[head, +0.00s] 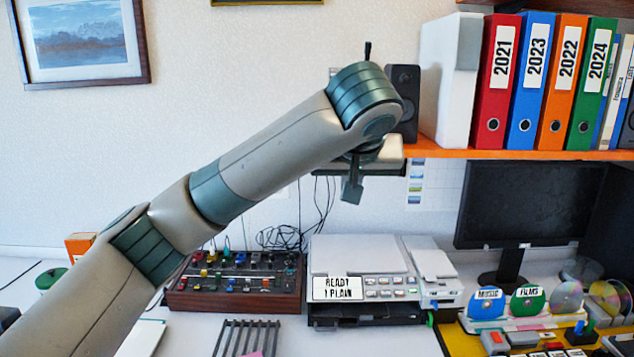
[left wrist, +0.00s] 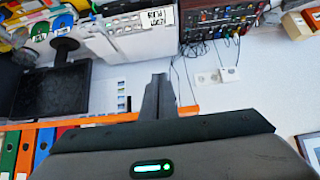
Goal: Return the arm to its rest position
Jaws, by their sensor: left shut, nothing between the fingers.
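My left arm (head: 270,150) comes in from the lower left and reaches up across the middle of the head view. My left gripper (head: 352,190) hangs below its wrist, in front of the wall and left of the orange shelf. Its fingers also show in the left wrist view (left wrist: 158,90), together and with nothing between them. My right gripper is in neither view.
An orange shelf (head: 450,154) with several binders is close at the right. Below stand a white device (head: 360,262) labelled "READY 1 PLAIN", a mixer (head: 235,280), a dark monitor (head: 530,205) and discs in holders (head: 487,304). A wire rack (head: 245,338) lies in front.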

